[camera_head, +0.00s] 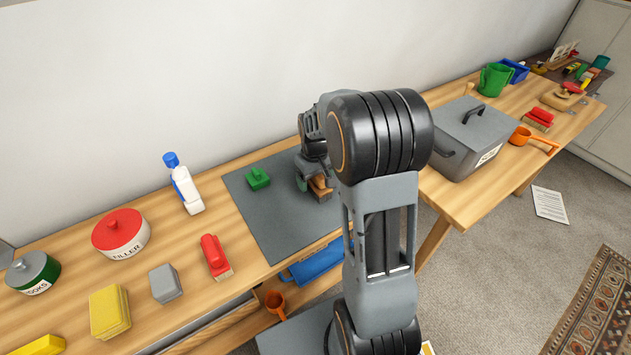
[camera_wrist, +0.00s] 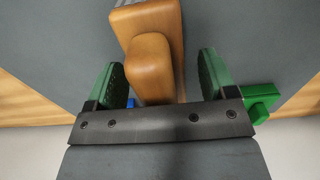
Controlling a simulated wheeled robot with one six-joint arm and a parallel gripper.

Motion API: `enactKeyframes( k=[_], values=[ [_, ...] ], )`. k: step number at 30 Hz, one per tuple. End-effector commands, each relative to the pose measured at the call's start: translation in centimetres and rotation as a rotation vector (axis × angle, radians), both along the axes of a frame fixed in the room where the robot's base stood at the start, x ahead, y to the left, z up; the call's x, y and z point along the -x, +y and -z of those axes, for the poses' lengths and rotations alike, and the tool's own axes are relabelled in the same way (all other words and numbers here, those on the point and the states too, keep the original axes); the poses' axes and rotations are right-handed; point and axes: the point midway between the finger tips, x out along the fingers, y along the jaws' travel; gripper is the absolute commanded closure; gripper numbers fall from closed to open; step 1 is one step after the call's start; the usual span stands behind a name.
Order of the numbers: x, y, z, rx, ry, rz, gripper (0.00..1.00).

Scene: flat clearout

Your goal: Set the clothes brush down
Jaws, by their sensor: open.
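The clothes brush, a brown wooden piece (camera_wrist: 150,60), lies on the grey mat (camera_head: 263,222) on the workbench. In the head view its brown end (camera_head: 320,185) shows just under my gripper (camera_head: 313,184). In the wrist view my gripper (camera_wrist: 161,75) is open, with one green-padded finger on each side of the brush's handle and a visible gap to each. The brush's underside and bristles are hidden.
A grey lidded box (camera_head: 470,140) stands right.

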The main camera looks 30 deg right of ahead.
Motion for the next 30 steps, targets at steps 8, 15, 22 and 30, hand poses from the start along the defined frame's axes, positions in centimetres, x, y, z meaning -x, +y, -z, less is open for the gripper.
enactKeyframes(
  k=[8, 15, 22, 30],
  values=[
    [-0.01, 0.01, 0.52, 0.000, -0.001, 0.000, 0.22],
    [-0.01, 0.01, 0.50, 0.000, -0.001, 0.000, 0.40],
    [-0.01, 0.01, 0.49, 0.000, -0.001, 0.000, 0.62],
    [-0.01, 0.01, 0.47, 0.000, -0.001, 0.000, 0.81]
  ],
)
